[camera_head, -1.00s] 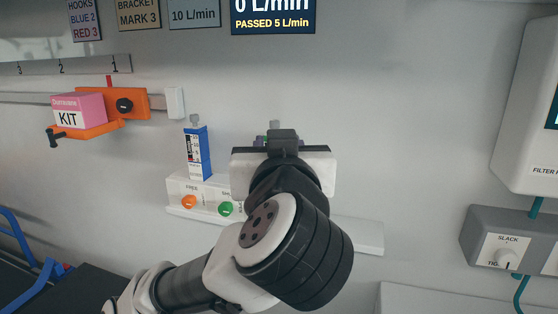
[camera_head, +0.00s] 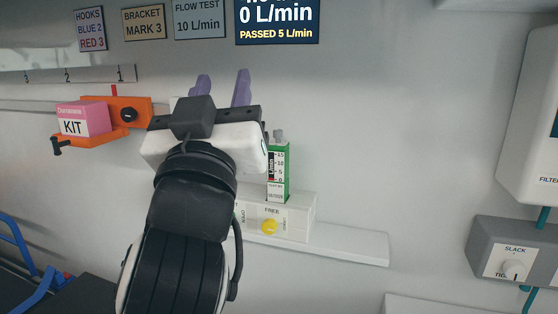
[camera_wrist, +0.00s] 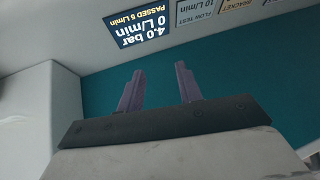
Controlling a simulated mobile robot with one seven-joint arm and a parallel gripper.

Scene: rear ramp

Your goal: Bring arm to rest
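My gripper (camera_head: 222,88) is raised in front of the wall in the head view, its two purple fingers pointing up and standing apart. In the wrist view my gripper (camera_wrist: 158,88) shows the same two fingers with a clear gap and nothing between them. It touches nothing that I can see. My arm rises from the bottom of the head view and hides part of the wall shelf and whatever stands behind it.
A pink kit box (camera_head: 82,119) sits on an orange bracket (camera_head: 130,112) at left. The wall between is clear.

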